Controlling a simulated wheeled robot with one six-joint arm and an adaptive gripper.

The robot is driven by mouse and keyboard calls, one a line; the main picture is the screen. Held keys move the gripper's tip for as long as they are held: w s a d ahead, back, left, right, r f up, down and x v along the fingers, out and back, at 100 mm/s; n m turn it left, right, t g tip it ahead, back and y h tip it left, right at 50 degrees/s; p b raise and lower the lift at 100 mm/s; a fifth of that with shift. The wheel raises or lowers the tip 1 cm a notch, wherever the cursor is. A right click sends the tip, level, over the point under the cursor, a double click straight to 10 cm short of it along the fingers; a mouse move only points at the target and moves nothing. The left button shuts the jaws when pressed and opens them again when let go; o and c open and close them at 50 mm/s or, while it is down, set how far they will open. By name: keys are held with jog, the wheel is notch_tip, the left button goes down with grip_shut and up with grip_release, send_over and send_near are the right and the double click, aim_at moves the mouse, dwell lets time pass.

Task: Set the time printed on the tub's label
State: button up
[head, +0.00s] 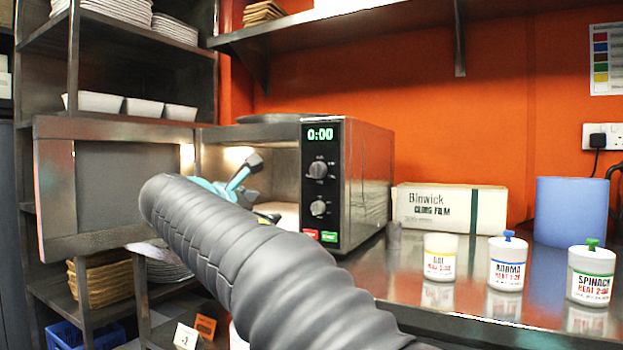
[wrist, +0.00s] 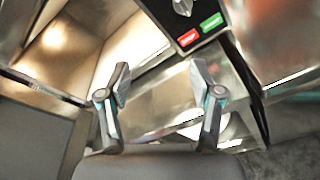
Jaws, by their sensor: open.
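The microwave (head: 368,185) stands on the steel counter with its door (head: 55,190) swung open to the left. Its display (head: 320,134) reads 0:00. Below are an upper knob (head: 318,169), a lower knob (head: 318,208), a red button (head: 310,235) and a green button (head: 329,237). Three white tubs stand on the counter: dal (head: 440,257), korma (head: 507,263) and spinach (head: 591,275). Their labels carry heat times, too small to read surely. My gripper (head: 258,190) is open before the cavity, partly hidden by my arm. In the wrist view, its fingers (wrist: 160,85) hold nothing.
A cling film box (head: 451,209) and a blue roll (head: 571,211) stand behind the tubs. A shelf rack with plates and white containers (head: 95,102) is at left. A wall shelf (head: 350,28) runs above. Small cards (head: 186,336) stand low in front.

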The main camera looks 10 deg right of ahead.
jog(key=n+h, duration=0.2)
send_near(313, 170)
jog(key=v, duration=0.4)
jog(key=n, duration=0.2)
jog(key=shift+h, duration=0.3)
jog(key=x, duration=1.4)
jog(key=shift+a+f+p, duration=0.1)
jog(key=shift+f+p, duration=0.15)
jog(key=shift+p, duration=0.1)
jog(key=c, duration=1.1)
